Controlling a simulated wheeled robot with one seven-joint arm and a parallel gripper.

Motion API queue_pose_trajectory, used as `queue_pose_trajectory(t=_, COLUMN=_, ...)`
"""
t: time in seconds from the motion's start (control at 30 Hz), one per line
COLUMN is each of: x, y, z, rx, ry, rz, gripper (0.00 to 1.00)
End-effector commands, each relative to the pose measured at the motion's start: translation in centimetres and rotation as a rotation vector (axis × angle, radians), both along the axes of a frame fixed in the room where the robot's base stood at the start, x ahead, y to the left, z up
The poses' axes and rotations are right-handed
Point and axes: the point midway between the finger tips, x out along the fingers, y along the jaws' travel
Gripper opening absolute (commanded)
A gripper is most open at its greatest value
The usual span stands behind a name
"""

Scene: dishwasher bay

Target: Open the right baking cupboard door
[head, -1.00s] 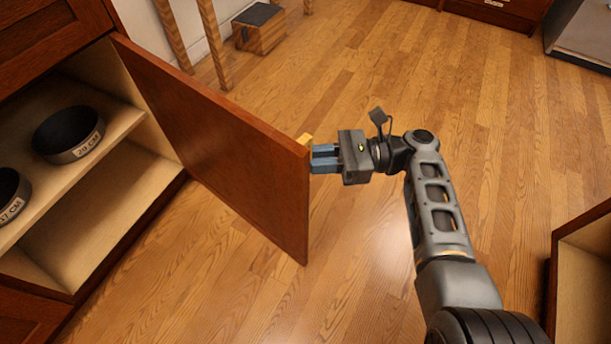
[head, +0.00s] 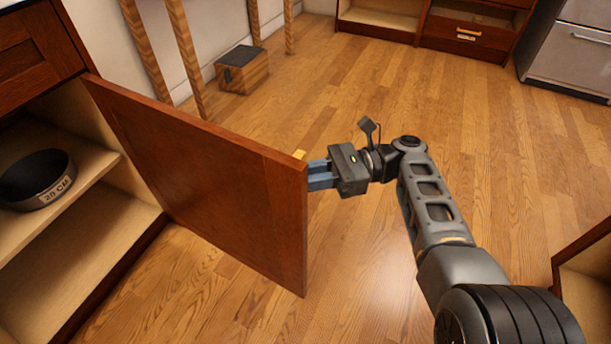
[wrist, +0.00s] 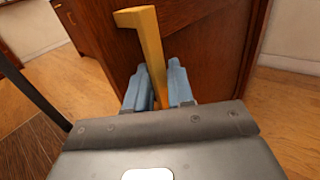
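The right cupboard door (head: 205,180) is a red-brown wooden panel, swung wide open on its hinge at the left. The open cupboard (head: 75,205) shows a pale shelf with a dark round tin marked 20 CM (head: 40,178). My gripper (head: 312,174) is at the door's free edge, with its blue fingers partly hidden behind that edge. In the wrist view the yellow handle (wrist: 146,45) runs down between the two blue fingers (wrist: 160,88), which are close about it. The door's front face (wrist: 195,50) is behind the handle.
A small wooden step box (head: 242,72) stands by the wall, near wooden legs (head: 187,60). Another open cabinet (head: 590,265) is at the lower right. A grey appliance (head: 575,50) is at the far right. The wooden floor between is clear.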

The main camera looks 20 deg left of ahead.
Motion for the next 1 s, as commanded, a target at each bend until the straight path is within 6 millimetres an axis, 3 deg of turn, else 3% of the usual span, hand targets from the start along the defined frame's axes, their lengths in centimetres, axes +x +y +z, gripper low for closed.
queue_pose_trajectory(t=0.03, x=-0.15, y=0.87, z=0.23, rx=-0.001, ry=-0.008, rz=0.003, gripper=0.25)
queue_pose_trajectory(t=0.23, x=-0.13, y=0.80, z=0.22, rx=0.001, ry=-0.007, rz=0.002, gripper=0.43)
queue_pose_trajectory(t=1.0, x=-0.02, y=0.36, z=0.08, rx=0.001, ry=-0.002, rz=0.000, gripper=0.43)
